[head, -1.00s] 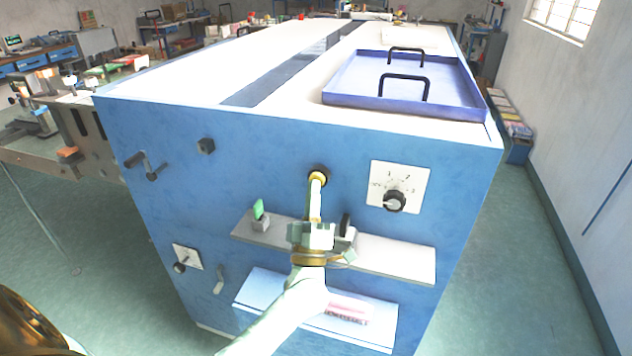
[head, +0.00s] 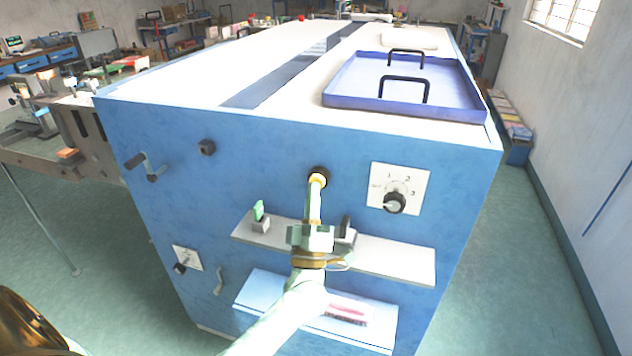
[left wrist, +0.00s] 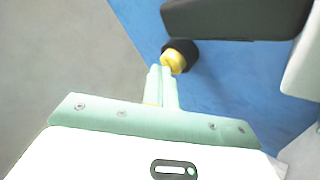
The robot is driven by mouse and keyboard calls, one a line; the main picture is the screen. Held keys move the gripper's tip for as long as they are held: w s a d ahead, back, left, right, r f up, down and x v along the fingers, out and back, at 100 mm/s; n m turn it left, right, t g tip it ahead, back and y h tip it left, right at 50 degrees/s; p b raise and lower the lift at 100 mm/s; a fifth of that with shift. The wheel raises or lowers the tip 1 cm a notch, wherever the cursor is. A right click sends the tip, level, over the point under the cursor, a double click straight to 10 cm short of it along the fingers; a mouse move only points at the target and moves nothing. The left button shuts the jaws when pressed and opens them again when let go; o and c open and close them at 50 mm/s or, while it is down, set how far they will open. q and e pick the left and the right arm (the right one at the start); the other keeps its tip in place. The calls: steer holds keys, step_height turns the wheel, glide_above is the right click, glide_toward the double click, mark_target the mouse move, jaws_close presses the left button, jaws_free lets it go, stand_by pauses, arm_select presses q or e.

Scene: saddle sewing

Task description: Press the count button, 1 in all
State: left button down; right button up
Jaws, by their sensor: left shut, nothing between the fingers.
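The count button looks like a yellow cap (head: 318,178) in a black collar (head: 320,169) on the upper middle of the blue front panel. In the left wrist view the yellow cap (left wrist: 173,62) and its black collar (left wrist: 184,51) stand just beyond my fingertips. My left gripper (head: 316,190) is shut and empty, with its fingertips at the cap; it also shows in the left wrist view (left wrist: 161,70). The tips look to be touching the cap or very close; I cannot tell which, nor whether the cap is pushed in. My right gripper is not in view.
A white dial plate (head: 413,186) with a black knob sits right of the button. A grey shelf (head: 395,258) with a green-handled item (head: 259,212) juts out below it. A lower shelf holds a brush (head: 347,312). A blue tray (head: 350,99) lies on top.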

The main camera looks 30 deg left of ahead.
arm_select(q)
steer(key=shift+s+d, duration=0.15)
steer(key=shift+s, duration=0.45)
steer(key=s+p, duration=0.1)
steer(key=s, duration=0.1)
steer(key=s+d+p, duration=0.1)
steer(key=s, duration=0.1)
steer(key=shift+s, duration=0.4)
stand_by(0.5)
